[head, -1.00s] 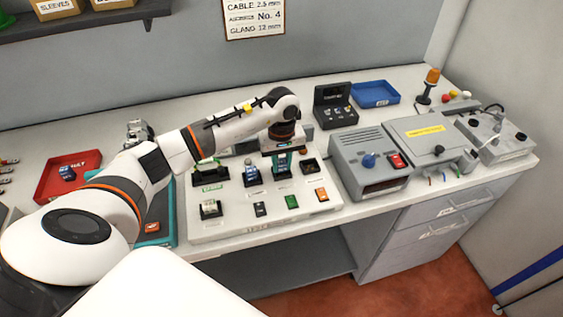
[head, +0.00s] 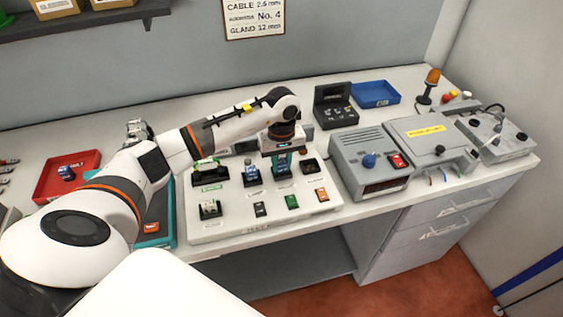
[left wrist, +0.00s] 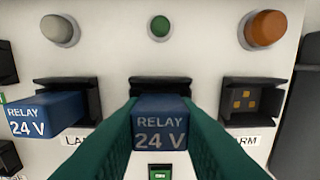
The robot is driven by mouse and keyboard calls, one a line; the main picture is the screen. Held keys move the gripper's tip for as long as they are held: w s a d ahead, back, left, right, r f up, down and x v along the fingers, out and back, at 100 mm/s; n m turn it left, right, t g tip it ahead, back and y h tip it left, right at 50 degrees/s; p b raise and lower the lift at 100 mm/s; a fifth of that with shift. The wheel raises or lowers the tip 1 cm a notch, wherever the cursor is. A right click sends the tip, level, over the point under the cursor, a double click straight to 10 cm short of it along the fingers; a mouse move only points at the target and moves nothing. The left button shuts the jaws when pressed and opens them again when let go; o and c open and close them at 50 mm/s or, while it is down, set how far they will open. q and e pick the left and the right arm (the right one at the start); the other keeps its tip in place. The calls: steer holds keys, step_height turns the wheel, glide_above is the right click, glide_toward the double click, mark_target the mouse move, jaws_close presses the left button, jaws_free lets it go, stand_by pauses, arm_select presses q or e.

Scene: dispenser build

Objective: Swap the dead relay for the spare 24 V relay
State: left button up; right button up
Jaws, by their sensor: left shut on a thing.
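My left gripper (head: 282,160) is over the panel board in the head view. In the left wrist view its green fingers (left wrist: 160,115) are shut on a blue relay marked 24 V (left wrist: 160,128), in front of the middle black socket (left wrist: 162,84). I cannot tell whether that relay is fully seated. Another blue 24 V relay (left wrist: 45,114) sits in the left socket. The right socket (left wrist: 252,101) is empty, its contacts showing. A further dark blue relay (head: 67,173) lies in the red tray (head: 52,187) at the left. My right gripper is not in view.
Lamps stand above the sockets, including an orange one (left wrist: 265,30). The board (head: 215,229) carries several small switches at its front. Right of it are a grey power unit (head: 365,143) and a black instrument case (head: 333,117).

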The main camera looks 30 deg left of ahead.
arm_select(q)
steer(key=shift+f+b, duration=0.3)
stand_by(0.6)
steer(key=o, duration=0.9)
steer(key=shift+c, duration=1.1)
steer(key=shift+r, duration=0.15)
